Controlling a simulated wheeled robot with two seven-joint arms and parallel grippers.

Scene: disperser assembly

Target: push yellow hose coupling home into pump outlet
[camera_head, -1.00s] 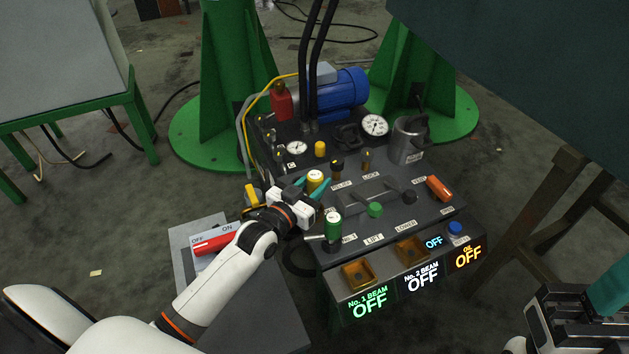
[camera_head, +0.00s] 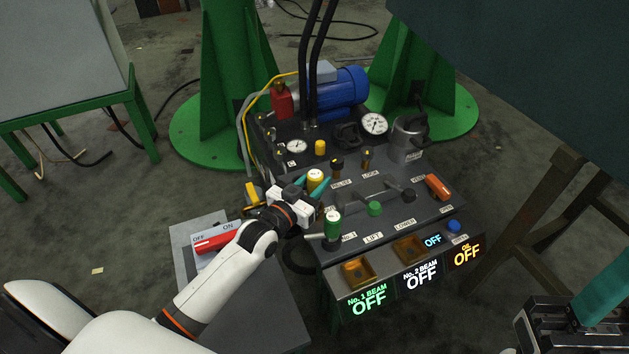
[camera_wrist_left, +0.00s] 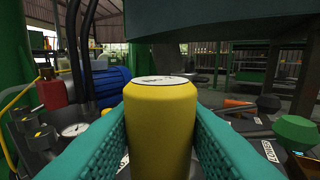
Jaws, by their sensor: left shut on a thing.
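The yellow hose coupling (camera_head: 316,179) stands upright near the left edge of the dark pump panel (camera_head: 385,232). My left gripper (camera_head: 319,187) is shut on it, with a teal finger on each side. In the left wrist view the yellow coupling (camera_wrist_left: 162,125) fills the middle between the fingers, its pale top showing. Its lower end and the pump outlet below are hidden, so I cannot tell how deep it sits. My right gripper (camera_head: 600,300) is at the lower right edge, away from the panel and partly cut off; only one teal finger shows clearly.
A green coupling (camera_head: 333,224) stands just in front of the yellow one. Small levers and knobs (camera_head: 375,209) are to its right. Black hoses (camera_head: 312,75), gauges (camera_head: 374,124) and a blue motor (camera_head: 343,92) stand behind. An OFF/ON switch box (camera_head: 213,243) lies left of the panel.

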